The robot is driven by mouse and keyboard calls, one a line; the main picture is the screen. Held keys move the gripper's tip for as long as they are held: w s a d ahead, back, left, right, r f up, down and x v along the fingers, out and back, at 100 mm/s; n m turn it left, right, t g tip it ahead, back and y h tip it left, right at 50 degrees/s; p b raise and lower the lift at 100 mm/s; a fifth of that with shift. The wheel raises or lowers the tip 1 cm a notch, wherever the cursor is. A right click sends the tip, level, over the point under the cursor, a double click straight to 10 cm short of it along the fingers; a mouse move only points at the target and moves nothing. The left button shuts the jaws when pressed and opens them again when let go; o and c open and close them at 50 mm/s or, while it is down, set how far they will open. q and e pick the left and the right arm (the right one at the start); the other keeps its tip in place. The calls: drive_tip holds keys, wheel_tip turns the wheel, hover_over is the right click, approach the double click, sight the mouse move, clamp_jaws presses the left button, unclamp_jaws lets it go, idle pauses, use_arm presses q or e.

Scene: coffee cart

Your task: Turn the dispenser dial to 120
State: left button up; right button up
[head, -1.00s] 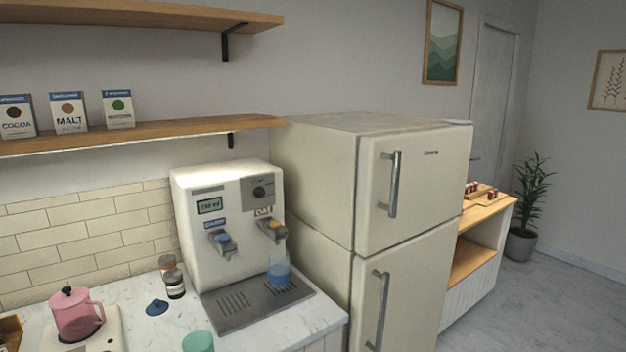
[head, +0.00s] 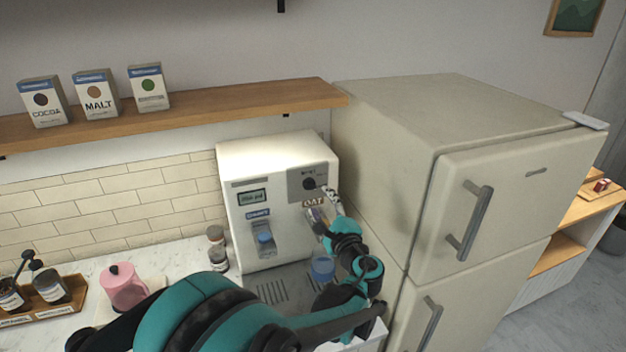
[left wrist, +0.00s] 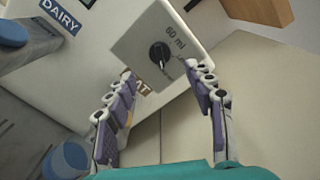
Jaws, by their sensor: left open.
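The white dispenser (head: 275,215) stands on the counter beside the fridge. Its round black dial (head: 308,184) sits on a grey panel at the upper right of its front. In the left wrist view the dial (left wrist: 160,54) shows a pale pointer mark, and a "60 ml" label is printed on the panel beside it. The small display (head: 252,197) is too blurred to read surely. My left gripper (head: 331,192) is open and empty, just right of and below the dial. In the left wrist view its two fingers (left wrist: 165,77) point toward the dial, spread apart, without visible contact.
A blue cup (head: 322,268) stands on the drip tray (head: 270,291) below the OAT spout. The DAIRY spout (head: 264,240) is to the left. The fridge (head: 440,150) stands close on the right. A shelf (head: 200,115) with boxes runs above.

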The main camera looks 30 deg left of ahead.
sight(312, 188)
use_arm(q)
drive_tip(key=b+x, duration=0.1)
drive_tip(key=x, duration=0.6)
drive_tip(key=shift+w+a, duration=0.1)
drive_tip(key=shift+a, duration=0.15)
drive_tip(key=c, duration=1.2)
